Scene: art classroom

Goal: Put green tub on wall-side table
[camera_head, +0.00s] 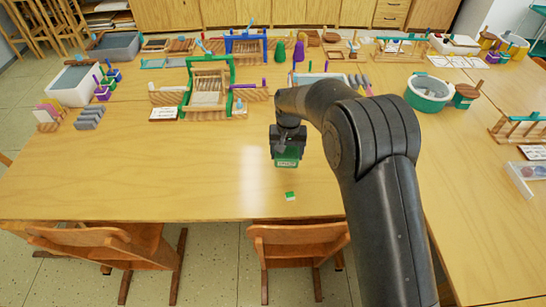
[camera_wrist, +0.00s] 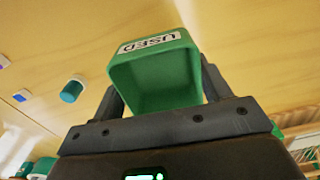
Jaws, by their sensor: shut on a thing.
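A small green tub (camera_head: 287,160) with a white label hangs from my gripper (camera_head: 287,146) over the middle of the wooden table (camera_head: 150,160). In the wrist view the tub (camera_wrist: 155,78) sits between the two fingers of my gripper (camera_wrist: 160,85), and its label reads "USED". The fingers are shut on its sides. The tub looks empty and its open side faces the wrist camera. Its exact height above the table is hard to tell. I cannot tell which table is the wall-side one; wooden cabinets (camera_head: 300,12) line the far side.
A green loom frame (camera_head: 208,88), grey bins (camera_head: 75,86) and a round teal tub (camera_head: 428,92) stand farther back. Chairs (camera_head: 300,240) are at the front. The table's front left is clear.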

